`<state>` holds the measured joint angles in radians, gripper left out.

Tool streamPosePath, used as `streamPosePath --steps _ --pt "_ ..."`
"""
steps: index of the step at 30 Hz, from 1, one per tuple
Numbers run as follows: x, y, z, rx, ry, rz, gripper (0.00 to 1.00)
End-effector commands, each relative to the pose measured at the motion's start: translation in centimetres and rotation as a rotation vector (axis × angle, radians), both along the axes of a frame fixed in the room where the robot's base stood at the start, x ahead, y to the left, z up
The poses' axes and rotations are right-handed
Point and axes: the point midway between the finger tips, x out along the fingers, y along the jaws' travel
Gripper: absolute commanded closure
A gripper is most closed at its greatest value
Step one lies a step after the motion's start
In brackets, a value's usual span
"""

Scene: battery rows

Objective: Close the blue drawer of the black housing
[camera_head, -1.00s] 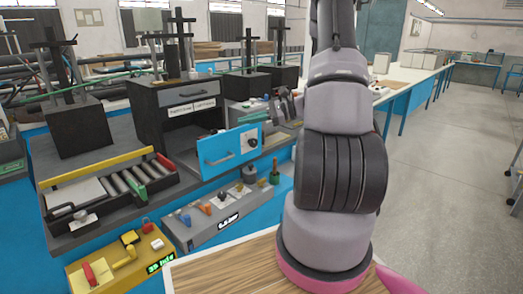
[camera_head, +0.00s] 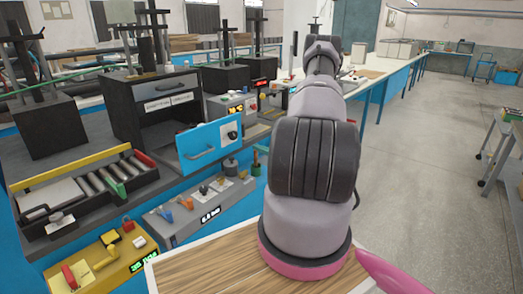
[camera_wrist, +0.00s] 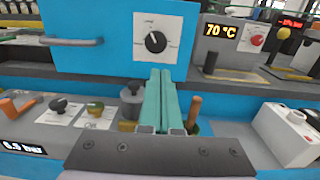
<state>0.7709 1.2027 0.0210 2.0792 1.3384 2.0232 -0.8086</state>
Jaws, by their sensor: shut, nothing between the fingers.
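The black housing (camera_head: 122,108) stands on the bench at left centre in the head view. Its blue drawer (camera_head: 185,143) is pulled out, with a bar handle and a round dial on its front. In the wrist view the drawer front (camera_wrist: 105,25) fills the upper left, with the black dial right of the handle. My gripper (camera_wrist: 161,78) has green fingers pressed together with nothing between them. The fingers point toward the drawer front, below the dial; I cannot tell if they touch it. In the head view my gripper is hidden behind my arm.
A grey control panel (camera_head: 190,222) with knobs and levers lies in front of the drawer. A yellow box (camera_head: 108,263) and a roller tray (camera_head: 85,192) are to the left. A 70 °C panel (camera_wrist: 224,32) stands right of the drawer.

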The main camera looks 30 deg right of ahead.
Motion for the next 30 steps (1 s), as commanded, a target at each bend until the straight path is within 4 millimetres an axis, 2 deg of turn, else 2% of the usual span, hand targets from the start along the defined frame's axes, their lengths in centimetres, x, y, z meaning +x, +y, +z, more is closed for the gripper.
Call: streamPosePath --steps 6,12,18,30 --pt "4.5 1.9 0.2 -0.003 -0.001 0.007 1.00" --pt "7.5 3.0 0.3 -0.002 -0.001 0.003 1.00" --pt "8.8 3.4 0.4 -0.001 0.001 0.000 1.00" --pt "9.0 3.4 0.4 -0.001 0.001 0.000 1.00"
